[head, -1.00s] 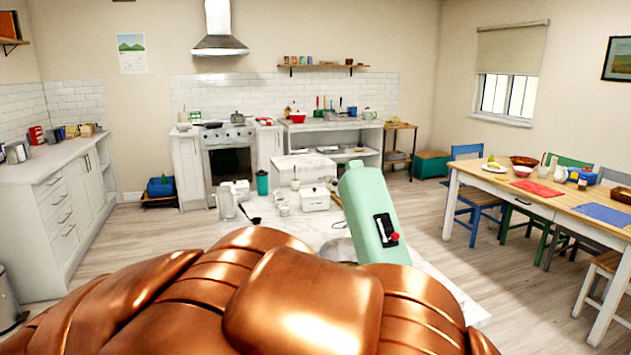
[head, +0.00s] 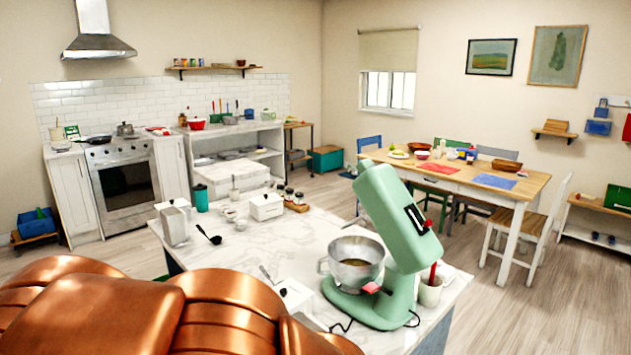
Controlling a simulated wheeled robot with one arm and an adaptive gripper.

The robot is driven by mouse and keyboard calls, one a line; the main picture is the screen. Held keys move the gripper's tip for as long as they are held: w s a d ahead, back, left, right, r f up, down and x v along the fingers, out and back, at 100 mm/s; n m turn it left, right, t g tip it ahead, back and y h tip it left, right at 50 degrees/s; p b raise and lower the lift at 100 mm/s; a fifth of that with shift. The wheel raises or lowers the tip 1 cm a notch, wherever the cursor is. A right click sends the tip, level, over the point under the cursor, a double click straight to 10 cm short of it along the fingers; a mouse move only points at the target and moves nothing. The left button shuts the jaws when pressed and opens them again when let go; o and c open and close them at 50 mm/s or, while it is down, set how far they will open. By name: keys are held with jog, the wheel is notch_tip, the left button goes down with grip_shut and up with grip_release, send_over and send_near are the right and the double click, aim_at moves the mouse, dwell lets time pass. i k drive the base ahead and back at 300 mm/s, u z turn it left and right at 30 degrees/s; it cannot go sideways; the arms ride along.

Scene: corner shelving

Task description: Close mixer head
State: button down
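The mint-green stand mixer (head: 385,245) stands on the marble-topped island at the right of centre. Its head (head: 398,217) is tilted up, with a dark panel on its side. A metal bowl (head: 355,262) sits below the head on the mixer's base. A small red part (head: 371,288) shows low on the stand beside the bowl. My copper-coloured arm fills the lower left and is apart from the mixer in the picture. My gripper is not visible.
A dining table (head: 460,178) stands behind right.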

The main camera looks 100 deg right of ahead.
aim_at(385, 203)
jog(key=z, duration=3.25)
